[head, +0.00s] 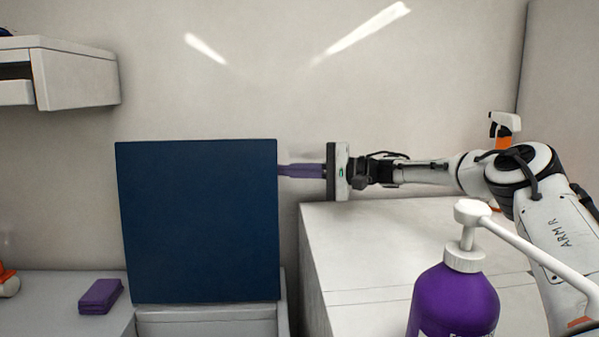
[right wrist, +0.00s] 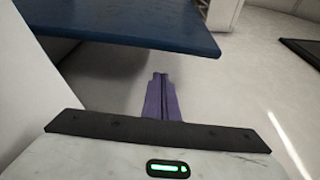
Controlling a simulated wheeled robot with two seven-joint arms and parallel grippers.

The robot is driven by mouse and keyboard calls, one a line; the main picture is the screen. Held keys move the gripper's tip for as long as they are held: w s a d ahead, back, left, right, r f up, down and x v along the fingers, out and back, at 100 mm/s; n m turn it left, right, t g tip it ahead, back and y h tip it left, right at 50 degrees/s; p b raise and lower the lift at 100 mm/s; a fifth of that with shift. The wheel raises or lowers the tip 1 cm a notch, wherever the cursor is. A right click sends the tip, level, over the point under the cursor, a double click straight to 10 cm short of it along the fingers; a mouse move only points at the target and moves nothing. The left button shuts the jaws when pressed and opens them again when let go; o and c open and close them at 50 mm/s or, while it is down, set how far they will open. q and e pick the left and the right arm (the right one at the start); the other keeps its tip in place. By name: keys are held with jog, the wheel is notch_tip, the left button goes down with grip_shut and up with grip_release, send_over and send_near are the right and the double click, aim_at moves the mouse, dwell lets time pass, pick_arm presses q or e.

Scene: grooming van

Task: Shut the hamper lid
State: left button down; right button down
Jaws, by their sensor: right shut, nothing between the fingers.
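The hamper lid (head: 198,222) is a dark blue panel standing upright, open, above the pale grey hamper (head: 208,322). My right gripper (head: 281,170) comes in from the right at the lid's upper right edge. Its purple fingers are shut together and empty; their tips seem to pass behind the lid's edge in the head view. In the right wrist view the shut fingers (right wrist: 160,80) point toward the blue lid (right wrist: 130,22), just short of its edge in the picture. I cannot tell whether they touch it. My left gripper is not in view.
A white cabinet top (head: 400,235) lies right of the hamper, with a purple pump bottle (head: 455,300) in front and a spray bottle (head: 505,130) behind. A purple folded cloth (head: 100,296) lies on the left counter. A wall cabinet (head: 75,75) hangs upper left.

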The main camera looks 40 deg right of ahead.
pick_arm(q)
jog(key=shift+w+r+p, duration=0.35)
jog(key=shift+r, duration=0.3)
pick_arm(e)
jog(key=s, duration=0.1)
jog(key=s+a, duration=0.2)
jog(key=shift+r, duration=0.3)
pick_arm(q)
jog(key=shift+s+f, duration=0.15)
